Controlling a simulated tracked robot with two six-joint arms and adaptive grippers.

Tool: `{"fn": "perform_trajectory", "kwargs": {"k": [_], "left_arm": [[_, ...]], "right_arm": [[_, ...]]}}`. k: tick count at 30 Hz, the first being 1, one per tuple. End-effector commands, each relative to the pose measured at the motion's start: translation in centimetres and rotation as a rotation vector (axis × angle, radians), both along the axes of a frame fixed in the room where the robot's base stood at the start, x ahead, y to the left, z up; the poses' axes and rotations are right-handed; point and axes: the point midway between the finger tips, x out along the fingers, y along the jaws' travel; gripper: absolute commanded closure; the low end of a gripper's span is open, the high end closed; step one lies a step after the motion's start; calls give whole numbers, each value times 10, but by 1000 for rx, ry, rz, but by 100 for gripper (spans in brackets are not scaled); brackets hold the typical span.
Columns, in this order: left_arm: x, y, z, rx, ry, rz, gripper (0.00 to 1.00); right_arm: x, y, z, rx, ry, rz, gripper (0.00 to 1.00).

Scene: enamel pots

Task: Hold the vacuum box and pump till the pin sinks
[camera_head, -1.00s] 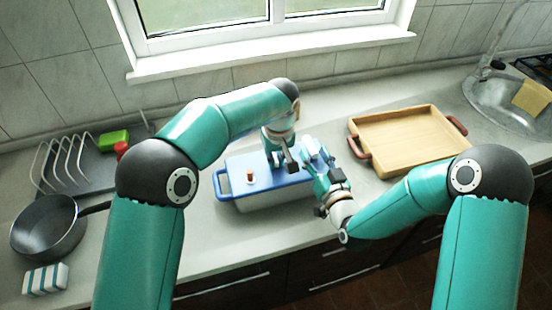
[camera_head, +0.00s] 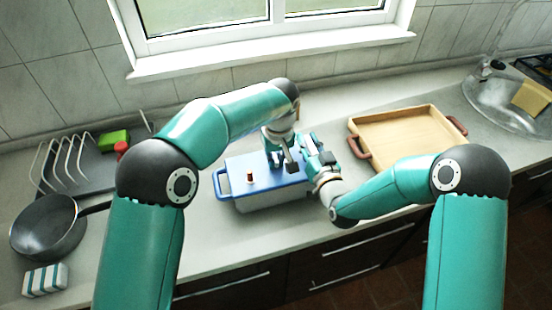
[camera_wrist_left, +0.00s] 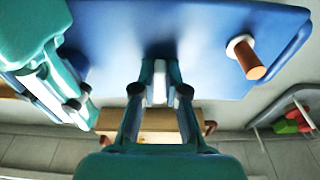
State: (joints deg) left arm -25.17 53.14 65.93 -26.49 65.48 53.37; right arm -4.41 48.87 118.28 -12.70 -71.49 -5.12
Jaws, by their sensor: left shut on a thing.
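The vacuum box (camera_head: 262,203) is a pale container with a blue lid and a blue side handle, standing on the counter. An orange-brown pin (camera_head: 250,177) stands up from a white collar on the lid; it also shows raised in the left wrist view (camera_wrist_left: 250,62). My left gripper (camera_head: 282,163) is at the lid's right half. In the left wrist view its fingers (camera_wrist_left: 159,84) are shut on a small pale part at the lid. My right gripper (camera_head: 310,150) is close beside it, at the box's right end, where a pale blue part is largely hidden. Its jaws are unclear.
A wooden tray (camera_head: 402,113) with brown handles lies to the right, near my right arm. A dark pan (camera_head: 48,228), a wire rack (camera_head: 68,163) and a striped block (camera_head: 45,280) are at the left. A sink (camera_head: 505,100) is at the far right.

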Motion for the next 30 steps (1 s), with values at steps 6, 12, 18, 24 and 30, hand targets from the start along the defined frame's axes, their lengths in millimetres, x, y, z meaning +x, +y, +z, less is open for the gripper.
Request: {"fn": "perform_trajectory", "kwargs": {"k": [6, 12, 18, 24, 30], "left_arm": [[-1, 0, -2, 1, 4, -1, 100], [-1, 0, -2, 2, 5, -1, 100], [-1, 0, -2, 2, 5, -1, 100], [-1, 1, -2, 3, 5, 1, 100], [-1, 1, -2, 3, 5, 1, 100]], "right_arm": [[0, 0, 0, 0, 0, -1, 100], [0, -1, 7, 1, -3, -2, 100], [1, -1, 21, 2, -5, -4, 100], [1, -1, 36, 1, -7, -4, 100], [1, -2, 47, 1, -6, -4, 100]]}}
